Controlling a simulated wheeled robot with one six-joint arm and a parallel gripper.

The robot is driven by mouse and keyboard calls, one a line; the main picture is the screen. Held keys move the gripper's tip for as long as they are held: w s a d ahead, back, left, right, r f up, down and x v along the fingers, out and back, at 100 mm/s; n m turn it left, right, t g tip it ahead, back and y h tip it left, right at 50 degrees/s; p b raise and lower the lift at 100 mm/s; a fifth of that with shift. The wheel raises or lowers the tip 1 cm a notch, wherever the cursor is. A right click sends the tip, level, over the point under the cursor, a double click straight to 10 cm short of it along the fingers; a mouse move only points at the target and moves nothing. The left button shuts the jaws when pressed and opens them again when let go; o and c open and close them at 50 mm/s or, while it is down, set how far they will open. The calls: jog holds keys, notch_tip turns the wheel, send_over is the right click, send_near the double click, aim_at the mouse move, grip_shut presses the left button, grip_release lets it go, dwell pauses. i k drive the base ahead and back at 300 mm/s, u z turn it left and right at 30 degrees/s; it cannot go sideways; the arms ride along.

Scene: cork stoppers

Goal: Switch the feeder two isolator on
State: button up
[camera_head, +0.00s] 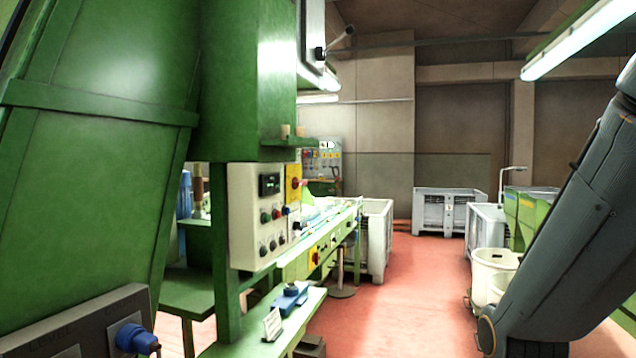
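No switch in view carries a label I can read as feeder two. A second red knob on a yellow plate (315,257) sits lower, on the green bench front. At the bottom left, a blue knob with a red tip (133,339) sticks out of a grey panel (75,325) with faint lettering. I cannot tell which is the isolator, nor any switch position. My arm crosses the right side; my gripper is out of view.
Green machine housing (100,190) fills the left. A low green shelf holds a blue object (290,297) and a small white card (272,323). Grey crates (447,212) and white bins (492,275) stand at the back and right. Red floor (400,300) is clear between.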

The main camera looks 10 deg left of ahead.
aim_at(296, 183)
jog(key=u, duration=0.3)
jog(key=i, duration=0.9)
jog(key=u, duration=0.45)
